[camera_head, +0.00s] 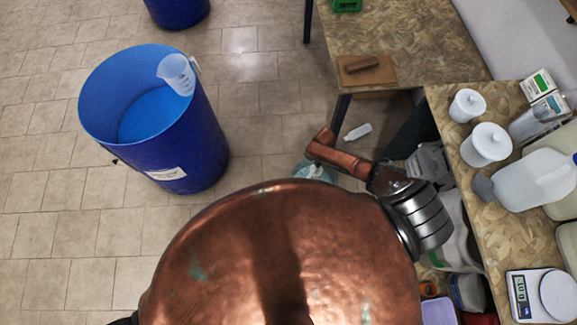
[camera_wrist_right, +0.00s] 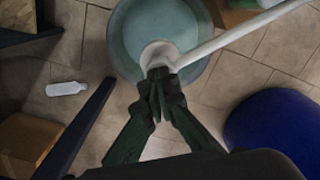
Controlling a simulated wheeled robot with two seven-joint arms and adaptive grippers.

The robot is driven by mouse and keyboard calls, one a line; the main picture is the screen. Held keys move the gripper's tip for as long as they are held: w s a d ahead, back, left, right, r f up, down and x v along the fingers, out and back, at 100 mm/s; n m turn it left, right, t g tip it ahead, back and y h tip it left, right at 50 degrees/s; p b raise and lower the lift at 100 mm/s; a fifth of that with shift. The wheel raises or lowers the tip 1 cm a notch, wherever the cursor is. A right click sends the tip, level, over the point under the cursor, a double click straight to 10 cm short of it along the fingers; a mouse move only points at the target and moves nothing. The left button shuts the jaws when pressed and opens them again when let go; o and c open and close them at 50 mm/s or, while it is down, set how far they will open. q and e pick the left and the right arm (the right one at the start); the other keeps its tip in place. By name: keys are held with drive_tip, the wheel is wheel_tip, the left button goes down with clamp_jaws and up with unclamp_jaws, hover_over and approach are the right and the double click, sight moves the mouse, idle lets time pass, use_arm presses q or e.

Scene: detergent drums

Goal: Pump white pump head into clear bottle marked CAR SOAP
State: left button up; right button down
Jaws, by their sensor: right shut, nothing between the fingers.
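In the right wrist view, the white pump head (camera_wrist_right: 158,56) stands on a round grey-teal drum (camera_wrist_right: 127,28). Its long white spout reaches toward the top right and leaves the frame. My right gripper (camera_wrist_right: 157,80) is shut, with its fingertips together over the pump head. It overlaps the head in this view; contact is hard to tell. In the head view, only part of the teal drum (camera_head: 301,171) shows, mostly hidden behind my copper body. No CAR SOAP marking is readable, and I cannot identify the clear bottle. My left gripper is not in view.
A blue drum (camera_head: 205,150) with a jug (camera_head: 176,73) at its rim stands on the left. A white bottle (camera_head: 358,131) lies on the floor. The right table (camera_head: 462,185) holds white pots, a jug and a scale (camera_head: 540,296). Floor around the blue drum is clear.

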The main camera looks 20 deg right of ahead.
drive_tip(key=shift+a, duration=0.1)
wheel_tip(320, 180, up, 6)
drive_tip(key=p, duration=0.6)
drive_tip(key=shift+f, duration=0.15)
idle(0.4)
drive_tip(key=shift+f+b, duration=2.75)
drive_tip(key=shift+f, duration=0.2)
drive_tip(key=shift+r, duration=0.1)
wheel_tip(320, 180, up, 6)
drive_tip(key=p, duration=0.6)
